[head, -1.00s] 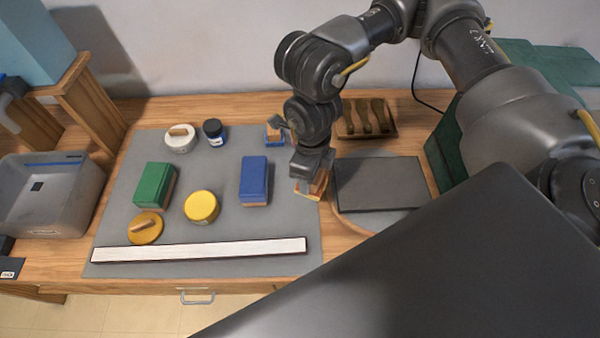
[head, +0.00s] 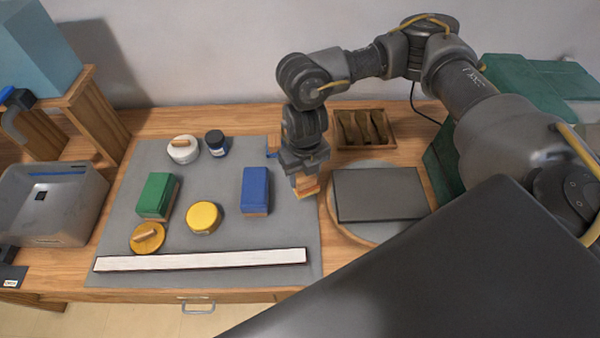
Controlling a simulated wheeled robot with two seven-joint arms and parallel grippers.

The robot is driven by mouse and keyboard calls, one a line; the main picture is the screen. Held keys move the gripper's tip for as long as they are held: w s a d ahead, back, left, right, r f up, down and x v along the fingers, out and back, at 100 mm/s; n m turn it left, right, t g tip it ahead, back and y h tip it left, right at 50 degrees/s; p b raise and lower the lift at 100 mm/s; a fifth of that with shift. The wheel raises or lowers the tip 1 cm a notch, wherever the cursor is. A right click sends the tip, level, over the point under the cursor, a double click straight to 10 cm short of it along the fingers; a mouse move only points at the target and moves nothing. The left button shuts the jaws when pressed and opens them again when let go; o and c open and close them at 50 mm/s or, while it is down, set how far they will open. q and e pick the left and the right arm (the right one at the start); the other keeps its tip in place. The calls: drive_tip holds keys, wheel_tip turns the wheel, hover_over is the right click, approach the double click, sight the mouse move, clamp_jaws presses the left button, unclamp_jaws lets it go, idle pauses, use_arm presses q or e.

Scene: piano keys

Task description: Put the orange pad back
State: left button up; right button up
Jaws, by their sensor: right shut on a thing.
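The orange pad (head: 307,187) is a small block with an orange face and a paler layer. My right gripper (head: 303,176) is shut on it and points down, near the right edge of the grey mat (head: 230,228). The gripper hides part of the pad, and I cannot tell if the pad touches the mat. A blue block (head: 255,188) on a tan base and a green block (head: 156,193) lie on the mat to the left. A small blue thing (head: 272,153) behind my gripper is mostly hidden. My left gripper is not in view.
A dark slab (head: 380,193) lies on a round board right of my gripper. A wooden tray (head: 364,128) stands behind. The mat also holds a yellow tin (head: 203,217), its lid (head: 147,237), two jars and a long white strip (head: 200,260). A grey bin (head: 50,205) stands left.

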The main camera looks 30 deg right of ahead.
drive_tip(key=w+f, duration=0.2)
drive_tip(key=w+d+f, duration=0.1)
drive_tip(key=w+f, duration=0.1)
drive_tip(key=w+d+f, duration=0.1)
drive_tip(key=w+f, duration=0.1)
drive_tip(key=shift+w+f, duration=0.1)
drive_tip(key=shift+f, duration=0.1)
drive_tip(key=shift+w+d+f, duration=0.1)
drive_tip(key=shift+d+f, duration=0.05)
drive_tip(key=shift+f, duration=1.55)
drive_tip(key=shift+f, duration=0.2)
drive_tip(key=o, duration=0.9)
drive_tip(key=shift+o, duration=0.2)
drive_tip(key=shift+r, duration=0.1)
wheel_tip(320, 180, up, 12)
drive_tip(key=shift+r, duration=0.1)
